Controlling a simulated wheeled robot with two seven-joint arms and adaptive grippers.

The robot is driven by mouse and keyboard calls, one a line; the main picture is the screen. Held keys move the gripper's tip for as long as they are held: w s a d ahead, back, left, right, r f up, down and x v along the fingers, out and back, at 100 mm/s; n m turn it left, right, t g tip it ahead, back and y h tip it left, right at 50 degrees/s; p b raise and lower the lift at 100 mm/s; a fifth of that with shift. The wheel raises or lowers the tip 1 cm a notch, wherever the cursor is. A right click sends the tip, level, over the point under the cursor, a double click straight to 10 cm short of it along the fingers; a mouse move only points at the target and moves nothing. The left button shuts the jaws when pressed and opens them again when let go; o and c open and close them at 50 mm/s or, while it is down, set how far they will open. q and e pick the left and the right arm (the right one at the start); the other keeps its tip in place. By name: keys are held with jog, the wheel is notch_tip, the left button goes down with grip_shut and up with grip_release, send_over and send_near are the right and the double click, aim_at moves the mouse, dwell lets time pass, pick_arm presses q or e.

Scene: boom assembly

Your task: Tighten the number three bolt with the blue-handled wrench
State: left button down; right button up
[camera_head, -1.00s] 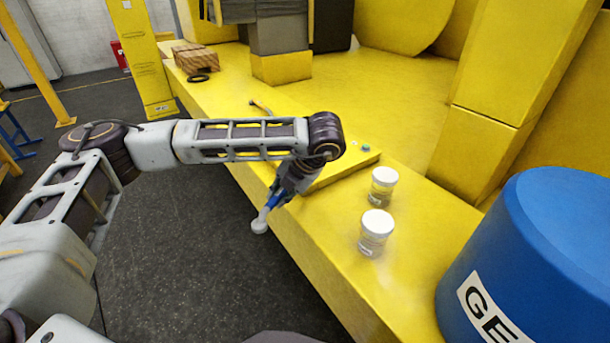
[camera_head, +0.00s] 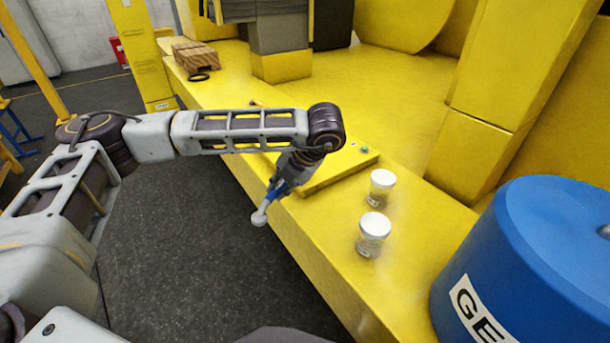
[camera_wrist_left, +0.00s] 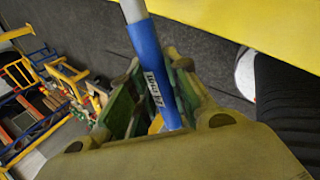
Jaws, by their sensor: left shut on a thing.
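My left gripper (camera_head: 283,187) is shut on the blue-handled wrench (camera_head: 260,214) and holds it by the edge of the yellow ledge. The wrench's pale round head points down and to the left, over the dark floor. In the left wrist view the blue handle (camera_wrist_left: 150,65) with a printed label lies between the green-padded fingers (camera_wrist_left: 145,95). A raised yellow plate (camera_head: 345,170) lies on the ledge behind the gripper, with a small green-blue bolt (camera_head: 365,150) near its right corner. My arm covers much of the plate. I cannot read any bolt number. My right gripper is not in view.
Two white-lidded jars (camera_head: 381,186) (camera_head: 374,232) stand on the yellow ledge (camera_head: 325,250) to the right of the gripper. A large blue drum (camera_head: 540,250) fills the lower right. A wooden block (camera_head: 195,55) and a black ring (camera_head: 199,76) lie at the far end.

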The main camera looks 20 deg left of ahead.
pick_arm(q)
jog(key=shift+r, duration=0.35)
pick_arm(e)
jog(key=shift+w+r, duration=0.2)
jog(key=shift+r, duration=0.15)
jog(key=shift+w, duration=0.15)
pick_arm(q)
jog(key=shift+r+p, duration=0.15)
jog(key=shift+p, duration=0.15)
jog(key=shift+r+p, duration=0.6)
jog(key=shift+r, duration=0.1)
jog(key=shift+r+p, duration=0.4)
jog(key=shift+r, duration=0.35)
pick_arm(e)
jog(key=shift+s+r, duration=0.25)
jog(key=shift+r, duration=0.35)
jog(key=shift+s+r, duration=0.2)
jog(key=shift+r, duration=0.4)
